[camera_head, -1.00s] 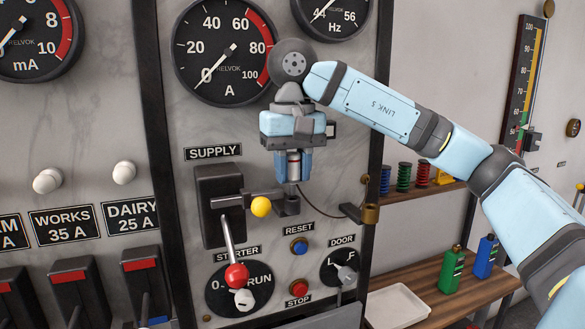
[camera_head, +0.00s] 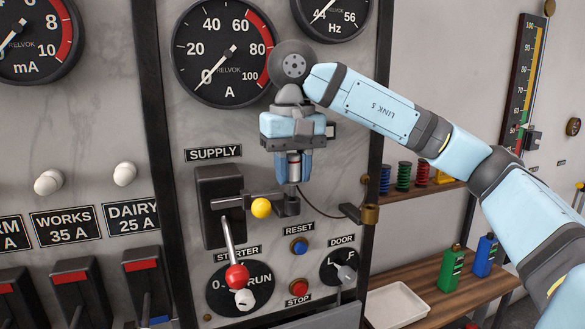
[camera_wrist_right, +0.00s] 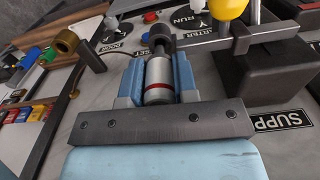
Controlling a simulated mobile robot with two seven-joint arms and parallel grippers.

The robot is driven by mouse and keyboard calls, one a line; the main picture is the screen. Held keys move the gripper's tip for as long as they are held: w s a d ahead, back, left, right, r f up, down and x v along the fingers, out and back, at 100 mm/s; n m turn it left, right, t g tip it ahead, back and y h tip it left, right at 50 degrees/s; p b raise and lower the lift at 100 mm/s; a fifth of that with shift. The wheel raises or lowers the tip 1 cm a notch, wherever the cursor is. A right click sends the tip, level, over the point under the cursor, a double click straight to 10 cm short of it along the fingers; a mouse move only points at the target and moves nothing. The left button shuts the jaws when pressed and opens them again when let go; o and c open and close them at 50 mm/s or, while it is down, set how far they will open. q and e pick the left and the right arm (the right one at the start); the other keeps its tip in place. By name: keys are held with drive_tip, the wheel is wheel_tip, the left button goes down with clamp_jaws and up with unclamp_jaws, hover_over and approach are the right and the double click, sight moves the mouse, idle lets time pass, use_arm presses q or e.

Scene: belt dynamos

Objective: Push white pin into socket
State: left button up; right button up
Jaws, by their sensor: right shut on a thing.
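My right gripper (camera_head: 293,180) points downward in front of the supply panel and is shut on the white pin (camera_head: 294,164). In the wrist view the pin (camera_wrist_right: 158,78), pale metallic with a red band, sits between the two blue fingers (camera_wrist_right: 157,62). Its far end meets or lies just above a dark round socket (camera_wrist_right: 160,36) on a bracket. In the head view the socket bracket (camera_head: 287,205) is directly below the fingertips, beside the supply switch. The fingers partly hide the pin, and I cannot tell how deep its tip is. My left gripper is not in view.
The supply switch (camera_head: 219,200) has a lever with a red ball (camera_head: 237,275), and a yellow ball (camera_head: 261,208) is close left of the socket. The reset button (camera_head: 299,246) is below.

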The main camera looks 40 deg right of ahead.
drive_tip(key=shift+f+b, duration=0.55)
drive_tip(key=shift+f, duration=0.15)
drive_tip(key=o, duration=0.8)
drive_tip(key=shift+r, duration=0.1)
drive_tip(key=shift+o, duration=1.2)
drive_tip(key=shift+s+d, duration=0.1)
drive_tip(key=shift+d, duration=0.3)
drive_tip(key=shift+a, duration=0.6)
drive_tip(key=shift+d, duration=0.1)
